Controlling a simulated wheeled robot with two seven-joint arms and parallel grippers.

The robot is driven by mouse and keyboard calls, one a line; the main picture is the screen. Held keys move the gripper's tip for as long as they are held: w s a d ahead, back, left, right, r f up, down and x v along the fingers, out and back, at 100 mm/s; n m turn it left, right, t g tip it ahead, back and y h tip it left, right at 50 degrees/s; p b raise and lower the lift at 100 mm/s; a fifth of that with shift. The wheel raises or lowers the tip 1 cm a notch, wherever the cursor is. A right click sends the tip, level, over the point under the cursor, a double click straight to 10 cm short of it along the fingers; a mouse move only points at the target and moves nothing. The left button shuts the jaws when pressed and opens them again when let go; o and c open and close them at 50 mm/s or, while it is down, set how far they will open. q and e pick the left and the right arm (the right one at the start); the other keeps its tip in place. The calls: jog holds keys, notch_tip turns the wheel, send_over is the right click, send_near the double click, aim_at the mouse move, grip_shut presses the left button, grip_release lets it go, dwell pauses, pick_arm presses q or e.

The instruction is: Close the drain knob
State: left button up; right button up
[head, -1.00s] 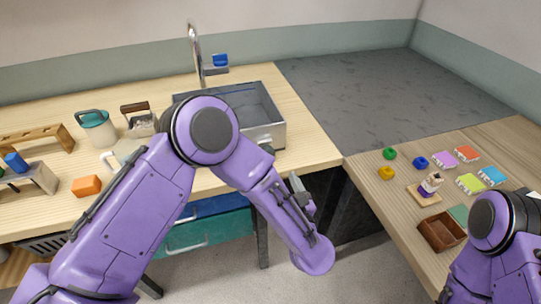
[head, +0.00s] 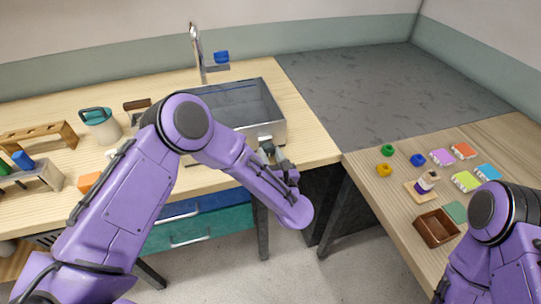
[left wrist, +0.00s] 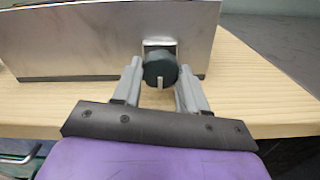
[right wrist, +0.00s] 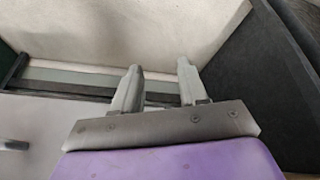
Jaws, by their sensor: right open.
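The drain knob (left wrist: 160,68) is a dark round knob on a bright square plate on the front wall of the metal sink (left wrist: 75,40). Its pale mark points straight down. My left gripper (left wrist: 160,76) is open, with one finger on each side of the knob; whether the fingertips touch it I cannot tell. In the head view the left gripper (head: 270,152) is at the front right of the sink (head: 262,97), and the knob is mostly hidden there. My right gripper (right wrist: 160,72) is open and empty in the right wrist view.
The faucet (head: 197,50) stands behind the sink. A teal-lidded jar (head: 100,125) and wooden racks (head: 50,130) stand left on the wooden counter. Small coloured pieces and a brown box (head: 437,228) lie on the right table. Blue and teal drawers (head: 190,228) sit below.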

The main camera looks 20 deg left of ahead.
pick_arm(q)
jog(key=shift+m, duration=0.3)
jog(key=m+b, duration=0.1)
jog(key=m, duration=0.1)
jog(key=shift+m, duration=0.4)
jog(key=m, duration=0.4)
jog(key=shift+m+b, duration=0.3)
jog(key=shift+b, duration=0.1)
jog(key=m, duration=0.4)
jog(key=shift+m, duration=0.3)
jog(key=m, duration=0.5)
jog(key=shift+m, duration=0.3)
jog(key=o, duration=1.1)
jog(key=shift+c, duration=0.2)
jog(key=shift+s, duration=0.15)
